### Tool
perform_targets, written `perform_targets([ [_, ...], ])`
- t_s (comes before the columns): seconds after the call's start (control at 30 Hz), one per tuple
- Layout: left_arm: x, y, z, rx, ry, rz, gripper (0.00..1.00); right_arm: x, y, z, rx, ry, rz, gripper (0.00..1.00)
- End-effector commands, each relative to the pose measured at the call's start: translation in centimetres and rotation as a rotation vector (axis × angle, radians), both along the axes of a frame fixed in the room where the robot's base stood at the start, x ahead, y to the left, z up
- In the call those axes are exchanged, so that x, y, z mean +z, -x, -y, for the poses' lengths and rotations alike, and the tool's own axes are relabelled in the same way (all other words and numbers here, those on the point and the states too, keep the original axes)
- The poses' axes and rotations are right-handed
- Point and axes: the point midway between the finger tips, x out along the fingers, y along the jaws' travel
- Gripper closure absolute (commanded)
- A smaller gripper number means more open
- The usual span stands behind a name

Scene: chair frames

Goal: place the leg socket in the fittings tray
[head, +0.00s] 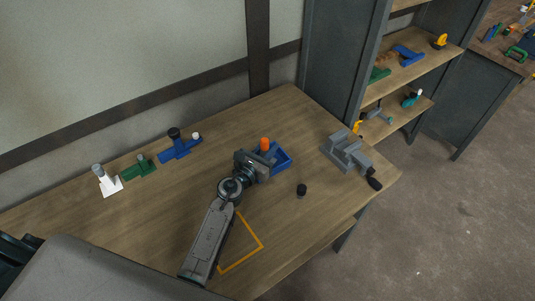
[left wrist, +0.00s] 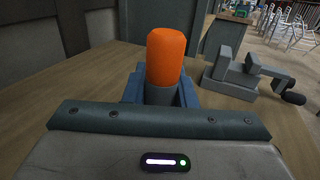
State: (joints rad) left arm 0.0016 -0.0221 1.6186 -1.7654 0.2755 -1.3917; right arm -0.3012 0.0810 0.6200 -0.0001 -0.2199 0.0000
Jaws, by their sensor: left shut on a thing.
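The leg socket appears to be the upright piece with an orange top (head: 265,145) at my left gripper (head: 257,162). In the left wrist view its orange top (left wrist: 165,57) stands above a grey collar. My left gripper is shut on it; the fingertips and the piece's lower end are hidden. The blue fittings tray (head: 283,160) is just right of the gripper, and its blue walls (left wrist: 134,88) show on both sides of the collar. The piece is at or over the tray; I cannot tell whether it touches the floor.
A small black cylinder (head: 301,190) stands in front of the tray. A grey vise (head: 347,153) is at the table's right end. White (head: 107,183), green (head: 139,169) and blue (head: 180,150) fittings stand along the back. A yellow outline (head: 242,262) marks the front; bare wood lies around.

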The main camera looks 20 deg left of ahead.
Motion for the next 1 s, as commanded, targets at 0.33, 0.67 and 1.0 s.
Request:
perform_targets([
  [0.33,-2.6,0.1,0.0,0.0,0.0,-0.001,1.0,-1.6,0.0,0.0,0.0,0.0,0.0,0.54],
  [0.67,-3.2,0.1,0.0,0.0,0.0,-0.001,1.0,-2.1,0.0,0.0,0.0,0.0,0.0,0.54],
  [1.0,-3.0,0.1,0.0,0.0,-0.001,-0.002,0.54,-1.9,-0.1,-0.1,0.0,-0.001,0.001,0.54],
])
